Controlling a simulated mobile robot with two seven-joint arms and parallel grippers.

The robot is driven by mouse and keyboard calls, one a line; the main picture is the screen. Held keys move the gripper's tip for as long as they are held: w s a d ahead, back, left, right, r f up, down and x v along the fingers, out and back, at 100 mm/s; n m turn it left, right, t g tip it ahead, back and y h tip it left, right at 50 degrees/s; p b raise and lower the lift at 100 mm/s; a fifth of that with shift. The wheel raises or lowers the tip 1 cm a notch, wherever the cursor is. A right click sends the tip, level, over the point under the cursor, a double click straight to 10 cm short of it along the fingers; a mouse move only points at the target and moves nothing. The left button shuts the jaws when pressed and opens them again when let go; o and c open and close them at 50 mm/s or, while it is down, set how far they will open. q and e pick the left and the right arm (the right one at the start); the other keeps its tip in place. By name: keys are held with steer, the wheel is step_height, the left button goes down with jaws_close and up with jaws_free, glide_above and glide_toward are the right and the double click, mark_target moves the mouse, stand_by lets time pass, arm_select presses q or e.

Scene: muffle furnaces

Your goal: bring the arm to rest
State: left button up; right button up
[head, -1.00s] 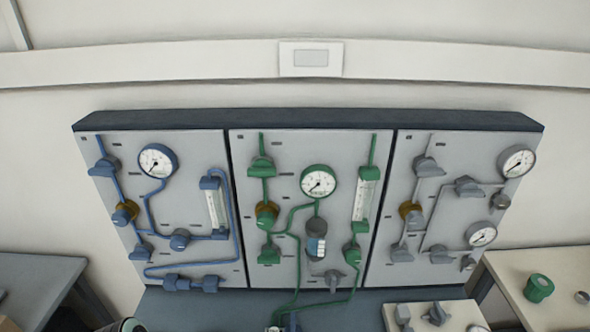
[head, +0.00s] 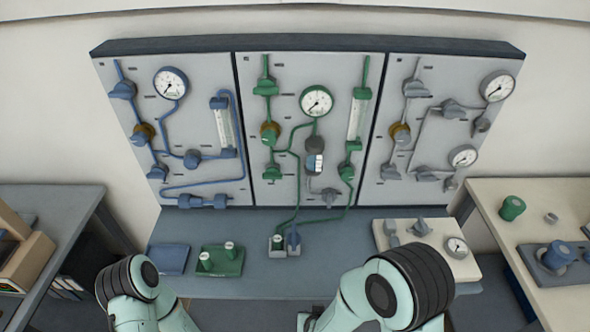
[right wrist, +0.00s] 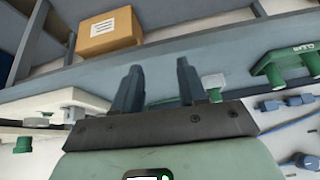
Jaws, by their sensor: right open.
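My right gripper (right wrist: 158,85) shows in the right wrist view. Its two dark fingers stand apart with nothing between them. The bench front with its fittings lies beyond the fingers. In the head view, the bent part of my right arm (head: 395,285) is at the bottom right of centre, in front of the bench. My left arm (head: 130,285) is at the bottom left. My left gripper is out of view.
A panel with gauges and valves (head: 310,190) stands behind the blue-grey bench (head: 340,255). On the bench are a blue plate (head: 170,260), a green tray (head: 222,262) and a white board (head: 440,235). Side tables flank it. A cardboard box (right wrist: 108,33) sits in a shelf.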

steer(key=s+d+f+m+g+y, duration=0.1)
steer(key=s+d+f+g+y, duration=0.1)
steer(key=s+f, duration=0.5)
steer(key=s+d+f+m+g+y, duration=0.1)
steer(key=s+d+f+m+g, duration=0.1)
steer(key=s+d+f+g, duration=0.2)
steer(key=s+d+f, duration=0.1)
steer(key=s+f, duration=0.2)
steer(key=shift+s+f+y, duration=0.35)
steer(key=shift+s+y, duration=0.05)
